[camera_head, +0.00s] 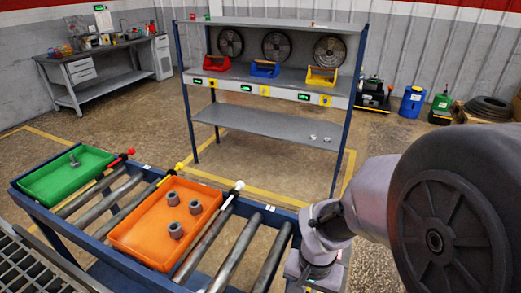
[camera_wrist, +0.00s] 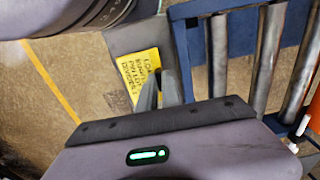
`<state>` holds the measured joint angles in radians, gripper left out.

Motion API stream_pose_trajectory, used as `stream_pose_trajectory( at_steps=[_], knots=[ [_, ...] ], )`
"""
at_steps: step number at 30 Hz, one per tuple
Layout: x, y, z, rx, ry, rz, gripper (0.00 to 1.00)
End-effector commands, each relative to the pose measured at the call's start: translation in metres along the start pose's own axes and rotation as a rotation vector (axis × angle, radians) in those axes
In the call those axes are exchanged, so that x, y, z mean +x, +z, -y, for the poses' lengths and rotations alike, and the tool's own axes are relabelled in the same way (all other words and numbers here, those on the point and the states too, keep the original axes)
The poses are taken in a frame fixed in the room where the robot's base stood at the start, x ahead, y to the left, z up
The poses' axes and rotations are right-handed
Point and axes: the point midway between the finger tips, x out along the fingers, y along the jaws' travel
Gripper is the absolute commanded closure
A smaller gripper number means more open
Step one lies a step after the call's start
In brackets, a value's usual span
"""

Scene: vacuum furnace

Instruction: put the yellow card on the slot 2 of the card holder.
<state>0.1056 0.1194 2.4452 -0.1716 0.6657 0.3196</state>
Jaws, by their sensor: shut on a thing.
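The yellow card (camera_wrist: 140,75), with dark printed text, shows in the wrist view at the tips of my gripper (camera_wrist: 160,80). The two dark fingers are close together, shut on the card's right side. A grey panel (camera_wrist: 128,38) lies behind the card; I cannot tell whether it is the card holder. In the head view my gripper (camera_head: 314,268) is at the right end of the roller table, and the card is not distinguishable there. Small yellow tags (camera_head: 265,90) and green displays sit along the rack's middle shelf edge; I cannot tell which place is slot 2.
The blue-framed roller table (camera_head: 110,258) carries a green tray (camera_head: 40,188) with a grey part and an orange tray (camera_head: 150,215) with three grey parts. Open floor lies between it and the rack (camera_head: 270,118). Red, blue and yellow bins (camera_head: 322,76) stand on the rack.

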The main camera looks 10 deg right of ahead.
Motion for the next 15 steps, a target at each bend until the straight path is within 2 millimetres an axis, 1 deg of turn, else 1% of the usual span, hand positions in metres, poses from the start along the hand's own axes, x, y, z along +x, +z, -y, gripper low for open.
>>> stream_pose_trajectory(
  at_steps=[1, 3, 6, 9, 13, 15],
  knots=[
    [0.01, -0.018, -0.001, 0.005, 0.001, 0.002, 1.0],
    [0.013, -0.043, 0.0, 0.004, 0.002, 0.002, 1.0],
    [0.016, -0.072, 0.0, 0.003, 0.001, 0.003, 1.0],
    [0.016, -0.088, 0.001, 0.0, 0.001, 0.003, 1.0],
    [0.017, -0.104, 0.0, -0.001, 0.002, 0.003, 1.0],
    [0.036, -0.102, 0.0, -0.002, 0.002, 0.005, 1.0]
  ],
)
